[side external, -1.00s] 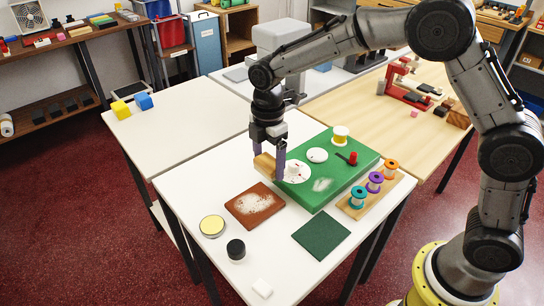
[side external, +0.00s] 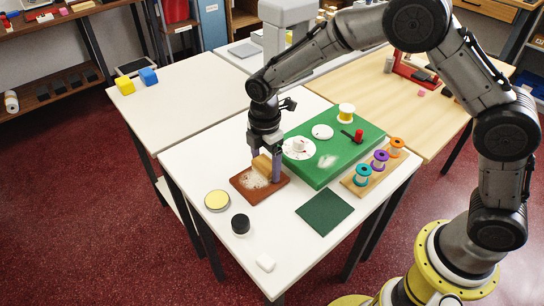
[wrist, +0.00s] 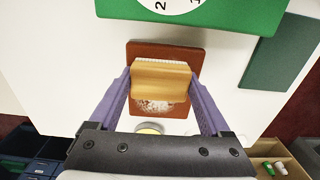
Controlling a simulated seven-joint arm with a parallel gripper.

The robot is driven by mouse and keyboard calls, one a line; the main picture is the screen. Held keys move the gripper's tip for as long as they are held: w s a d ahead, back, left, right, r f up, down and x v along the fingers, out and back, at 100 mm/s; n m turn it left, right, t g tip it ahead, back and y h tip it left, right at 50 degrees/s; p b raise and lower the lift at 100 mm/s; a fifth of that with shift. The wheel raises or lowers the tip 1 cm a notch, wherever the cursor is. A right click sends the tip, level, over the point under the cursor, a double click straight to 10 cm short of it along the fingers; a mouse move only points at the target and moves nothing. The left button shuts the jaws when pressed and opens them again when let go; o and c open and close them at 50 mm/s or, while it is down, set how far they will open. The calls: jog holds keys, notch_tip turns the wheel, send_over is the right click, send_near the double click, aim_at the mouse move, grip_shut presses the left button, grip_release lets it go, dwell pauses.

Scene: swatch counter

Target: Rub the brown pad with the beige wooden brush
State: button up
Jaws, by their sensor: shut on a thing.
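The brown pad (side external: 247,185) lies flat on the white table, with white powdery marks on its surface. The beige wooden brush (wrist: 161,80) is between the purple fingers of my gripper (wrist: 160,92), which is shut on it. In the side external view the brush (side external: 261,164) is over the right part of the pad, partly hidden by my gripper (side external: 264,170). Pale bristles show along its far edge in the wrist view. The brush seems to be at or very close to the pad; I cannot tell whether it touches.
A green board (side external: 335,165) with white discs lies behind the pad. A wooden rack (side external: 362,187) of coloured spools and a dark green pad (side external: 324,212) are at right. A yellow-topped tin (side external: 217,200), black-topped jar (side external: 240,224) and white block (side external: 265,262) are in front.

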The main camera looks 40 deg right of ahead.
aim_at(244, 190)
jog(key=shift+a, duration=3.7)
jog(key=shift+d, duration=5.05)
jog(key=shift+s, duration=0.45)
jog(key=shift+s+a, duration=0.1)
jog(key=shift+a, duration=5.05)
jog(key=shift+d, duration=5.15)
notch_tip(244, 190, up, 8)
